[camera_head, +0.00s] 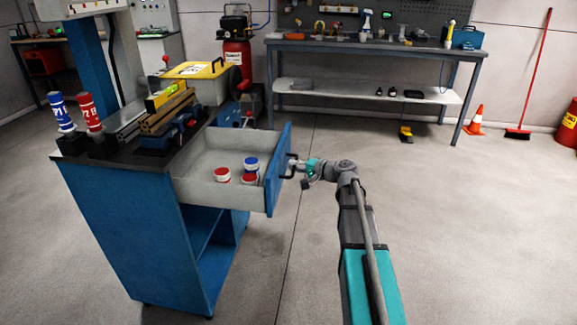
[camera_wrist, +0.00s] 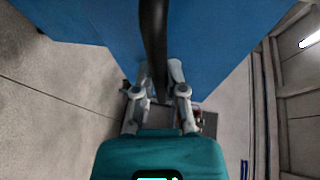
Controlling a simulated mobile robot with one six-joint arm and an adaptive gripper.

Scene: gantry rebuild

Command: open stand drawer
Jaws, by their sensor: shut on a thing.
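The blue stand (camera_head: 128,235) is at the left in the head view. Its drawer (camera_head: 216,155) is pulled far out to the right, with a grey inside and a blue front (camera_head: 280,165). My gripper (camera_head: 296,170) is at the dark handle (camera_head: 290,166) on the drawer front. In the wrist view the black handle (camera_wrist: 154,45) runs between the two fingers of my gripper (camera_wrist: 158,85), which are shut on it. The blue drawer front (camera_wrist: 220,40) fills the top of that view.
A workbench (camera_head: 365,45), a traffic cone (camera_head: 474,118) and a red broom (camera_head: 535,70) are at the back. The floor right of my arm is clear.

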